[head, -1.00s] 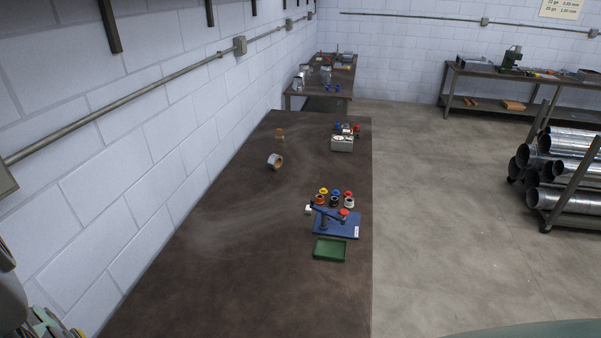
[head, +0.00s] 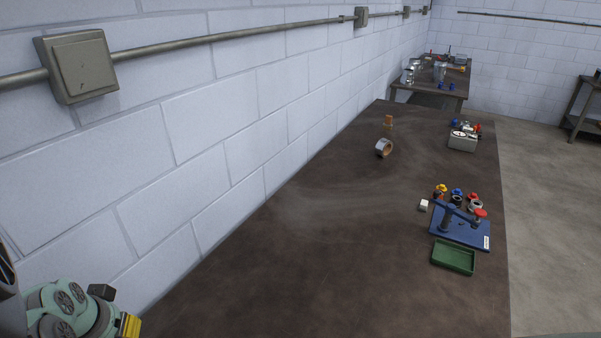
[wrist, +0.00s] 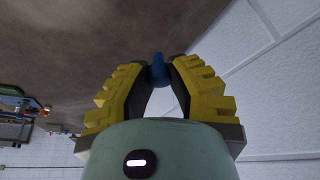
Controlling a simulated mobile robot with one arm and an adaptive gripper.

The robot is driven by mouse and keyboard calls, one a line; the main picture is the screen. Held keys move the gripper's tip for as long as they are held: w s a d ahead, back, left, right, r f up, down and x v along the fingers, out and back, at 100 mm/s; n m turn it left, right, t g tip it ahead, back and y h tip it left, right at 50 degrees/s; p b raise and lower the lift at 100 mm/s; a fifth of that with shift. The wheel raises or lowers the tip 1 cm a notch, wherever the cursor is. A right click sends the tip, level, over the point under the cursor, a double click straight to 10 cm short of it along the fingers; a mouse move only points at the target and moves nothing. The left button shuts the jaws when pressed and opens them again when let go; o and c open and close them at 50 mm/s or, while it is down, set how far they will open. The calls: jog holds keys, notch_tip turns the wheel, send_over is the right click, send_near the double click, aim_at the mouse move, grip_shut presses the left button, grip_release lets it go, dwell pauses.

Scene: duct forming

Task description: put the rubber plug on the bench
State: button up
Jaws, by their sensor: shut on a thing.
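My gripper (wrist: 157,85) has yellow, stepped fingers with dark tips. They are shut on a small blue piece, which looks like the rubber plug (wrist: 158,70). Its lower part and sides are partly hidden by the fingers. In the head view only a yellow bit of my gripper (head: 131,325) shows, at the bottom left corner, and the plug is not visible there. The brown bench (head: 300,250) runs from the near edge to the back along the wall. In the wrist view the bench top (wrist: 90,40) lies beyond the plug; the gap between them is unclear.
On the bench's right side are a green tray (head: 454,257), a blue-based tool (head: 468,234), a white block (head: 424,205) and several coloured fittings. Farther back are a tape roll (head: 384,147) and a grey box (head: 462,142). The near left and middle are clear.

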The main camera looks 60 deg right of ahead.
jog(key=s+d+f+m+g+b, duration=0.1)
jog(key=f+m+b, duration=0.2)
jog(key=f+b, duration=0.3)
jog(key=s+d+f+m+g+b, duration=0.1)
jog(key=s+d+f+m+b, duration=0.1)
jog(key=f+b, duration=0.4)
jog(key=s+d+f+m+g+h+b, duration=0.1)
jog(key=s+d+f+m+b, duration=0.1)
jog(key=f+m+b, duration=0.2)
jog(key=shift+a+b+x, duration=0.1)
jog(key=shift+b+x, duration=0.45)
jog(key=shift+x, duration=0.1)
jog(key=shift+a+b+x, duration=0.15)
jog(key=shift+b+x, duration=0.4)
jog(key=shift+x, duration=0.1)
jog(key=shift+s+f+m, duration=0.2)
jog(key=shift+f+m, duration=0.05)
jog(key=shift+m, duration=0.15)
send_over(226, 321)
jog(key=a, duration=0.2)
jog(key=shift+f, duration=0.55)
jog(key=shift+w+d+f, duration=0.1)
jog(key=shift+d+f, duration=0.1)
jog(key=shift+d, duration=0.2)
jog(key=shift+f, duration=0.1)
jog(key=shift+f+p, duration=0.65)
jog(key=shift+f, duration=0.95)
jog(key=shift+f, duration=0.2)
